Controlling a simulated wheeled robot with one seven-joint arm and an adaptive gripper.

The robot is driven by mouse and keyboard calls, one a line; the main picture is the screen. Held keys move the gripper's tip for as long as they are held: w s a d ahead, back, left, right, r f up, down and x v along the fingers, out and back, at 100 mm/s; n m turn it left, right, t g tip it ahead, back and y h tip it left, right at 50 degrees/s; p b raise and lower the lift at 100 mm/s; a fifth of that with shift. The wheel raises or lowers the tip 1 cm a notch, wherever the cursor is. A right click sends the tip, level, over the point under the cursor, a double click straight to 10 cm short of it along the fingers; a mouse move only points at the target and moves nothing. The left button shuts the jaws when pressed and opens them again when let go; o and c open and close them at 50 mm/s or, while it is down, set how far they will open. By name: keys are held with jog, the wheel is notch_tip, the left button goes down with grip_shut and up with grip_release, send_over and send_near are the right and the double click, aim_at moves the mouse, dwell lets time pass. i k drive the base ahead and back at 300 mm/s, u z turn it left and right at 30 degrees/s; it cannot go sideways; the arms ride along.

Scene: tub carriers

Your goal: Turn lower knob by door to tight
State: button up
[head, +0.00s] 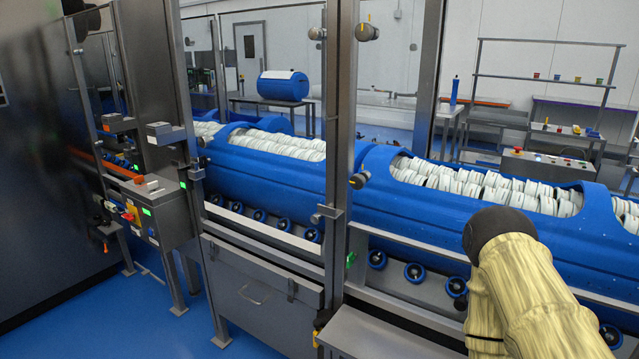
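A lower knob (359,180), small, round and grey-brown, sits on the steel door post (340,130) near the middle of the head view. A similar upper knob (367,32) is higher on the same post. Both stick out to the right of the post, beside the framed opening. I cannot tell from this view how tight the lower knob is. My arm, in a beige sleeve with a dark rounded joint, fills the lower right, to the right of and below the lower knob. My gripper is not in view.
Behind the frame, long blue tubs (262,172) filled with white discs rest on blue rollers. A steel ledge (380,338) juts out below the post. A control box (160,208) stands at left. Blue floor (130,318) is clear at lower left.

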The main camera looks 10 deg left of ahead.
aim_at(357, 182)
jog(key=u, duration=2.05)
jog(key=i, duration=0.5)
jog(key=z, duration=1.3)
